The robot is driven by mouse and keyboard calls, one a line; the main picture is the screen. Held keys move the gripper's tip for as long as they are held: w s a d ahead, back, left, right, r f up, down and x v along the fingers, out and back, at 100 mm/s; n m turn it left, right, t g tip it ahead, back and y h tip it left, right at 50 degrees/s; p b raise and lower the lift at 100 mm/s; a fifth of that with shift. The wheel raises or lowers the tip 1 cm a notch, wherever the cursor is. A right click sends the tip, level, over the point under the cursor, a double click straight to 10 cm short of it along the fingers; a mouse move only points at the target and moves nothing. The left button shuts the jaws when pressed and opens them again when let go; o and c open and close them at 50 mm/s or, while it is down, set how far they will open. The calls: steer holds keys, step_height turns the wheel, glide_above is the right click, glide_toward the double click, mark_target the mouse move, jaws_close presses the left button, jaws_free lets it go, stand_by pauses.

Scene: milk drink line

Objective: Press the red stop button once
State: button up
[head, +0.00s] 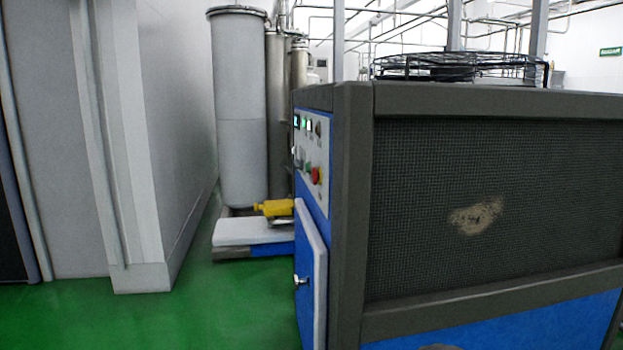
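The red stop button (315,175) sticks out from the light control panel (312,150) on the narrow left side of a blue and dark grey machine (354,200). I see the panel at a steep angle. A green button or lamp shows just left of the red one, and small lit indicators sit above it. My gripper is not in view, so its state and its distance from the button do not show.
The machine's mesh side (430,160) fills the right. A panel door with a handle (303,281) is below the controls. Tall grey tanks (240,110) and a low white-topped platform (240,232) stand behind. Green floor (225,310) is clear between the machine and left wall.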

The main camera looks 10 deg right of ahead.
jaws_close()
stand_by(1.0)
